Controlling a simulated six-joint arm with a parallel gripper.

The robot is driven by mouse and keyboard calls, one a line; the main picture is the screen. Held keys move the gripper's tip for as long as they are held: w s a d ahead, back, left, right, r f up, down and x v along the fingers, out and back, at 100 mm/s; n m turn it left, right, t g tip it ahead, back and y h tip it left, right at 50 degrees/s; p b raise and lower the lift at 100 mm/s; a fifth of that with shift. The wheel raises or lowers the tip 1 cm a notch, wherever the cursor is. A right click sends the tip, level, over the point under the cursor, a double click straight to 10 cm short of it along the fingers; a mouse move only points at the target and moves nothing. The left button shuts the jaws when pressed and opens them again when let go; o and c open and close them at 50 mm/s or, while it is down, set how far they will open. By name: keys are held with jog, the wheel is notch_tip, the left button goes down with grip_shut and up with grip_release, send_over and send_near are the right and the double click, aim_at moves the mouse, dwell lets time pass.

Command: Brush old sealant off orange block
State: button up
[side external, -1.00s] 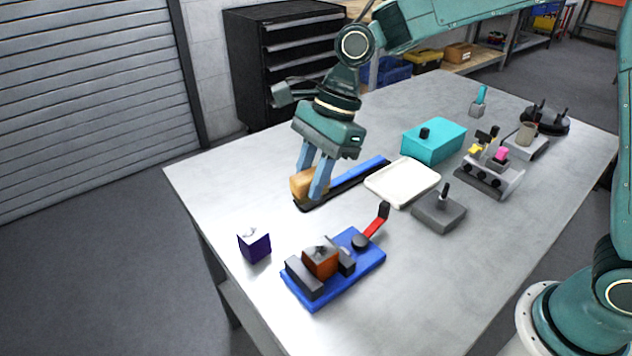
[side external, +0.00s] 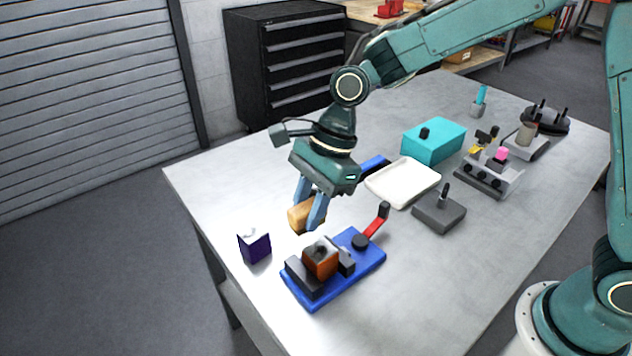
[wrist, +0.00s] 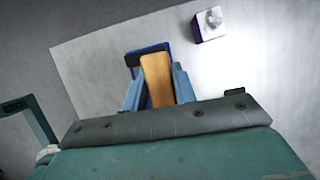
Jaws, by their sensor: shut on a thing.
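The orange block (side external: 320,263) sits clamped between dark jaws on the blue vise (side external: 372,262). Its top carries a greyish patch. My gripper (side external: 308,214) is shut on a tan wooden piece, apparently the brush (side external: 302,218), and holds it above the table, behind the vise and slightly left of its middle. In the wrist view the tan brush (wrist: 157,80) stands between the blue fingers. A blue and black thing shows past it, and the orange block is hidden there. Any bristles cannot be made out.
A purple block (side external: 254,247) with a greyish top stands left of the vise. The vise's red handle (side external: 376,222) sticks up at its right. A blue and black holder (side external: 375,165), a white tray (side external: 403,182), and a grey block with a post (side external: 439,213) stand behind.

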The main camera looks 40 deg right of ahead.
notch_tip(320, 180, down, 4)
jog(key=shift+r, duration=0.2)
jog(key=shift+s+f, duration=0.15)
jog(key=shift+s, duration=0.15)
jog(key=shift+c, duration=0.4)
jog(key=shift+s, duration=2.6)
jog(key=shift+w, duration=2.9)
jog(key=shift+d, duration=0.3)
jog(key=shift+s, duration=2.95)
jog(key=shift+w, duration=2.65)
jog(key=shift+w+r, duration=0.2)
jog(key=shift+r, duration=0.4)
jog(key=shift+w+r, duration=0.15)
jog(key=shift+r, duration=3.3)
